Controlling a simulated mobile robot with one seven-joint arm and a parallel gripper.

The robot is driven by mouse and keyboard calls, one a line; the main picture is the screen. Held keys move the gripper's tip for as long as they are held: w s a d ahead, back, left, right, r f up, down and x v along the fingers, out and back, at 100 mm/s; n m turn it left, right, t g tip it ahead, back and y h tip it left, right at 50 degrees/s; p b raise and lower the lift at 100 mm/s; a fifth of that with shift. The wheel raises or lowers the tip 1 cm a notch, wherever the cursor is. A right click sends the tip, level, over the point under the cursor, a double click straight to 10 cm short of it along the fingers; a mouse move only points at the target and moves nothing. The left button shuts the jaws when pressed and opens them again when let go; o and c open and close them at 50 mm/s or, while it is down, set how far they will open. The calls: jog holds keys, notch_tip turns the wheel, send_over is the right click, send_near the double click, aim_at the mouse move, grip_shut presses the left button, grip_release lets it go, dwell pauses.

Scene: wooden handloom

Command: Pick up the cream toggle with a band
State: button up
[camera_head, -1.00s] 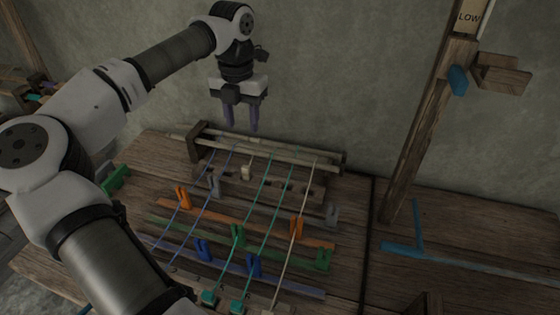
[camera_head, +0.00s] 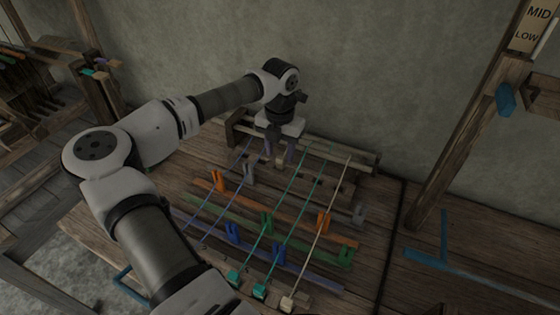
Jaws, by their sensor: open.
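Another cream toggle (camera_head: 288,304) sits at the front end of the cream cord. The picture is too small and dark to show a band on either toggle.
Several cords run across the loom over orange, green and blue bars (camera_head: 312,277) with upright clips. Teal toggles (camera_head: 233,279) lie at the front. A wooden post (camera_head: 440,160) stands right, near a blue T-shaped piece (camera_head: 445,257).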

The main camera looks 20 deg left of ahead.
aim_at(280, 157)
jog(key=shift+f, duration=0.9)
jog(key=shift+c, duration=0.3)
grip_shut()
jog(key=shift+r, duration=0.1)
notch_tip(280, 157, up, 20)
jog(key=b, duration=0.3)
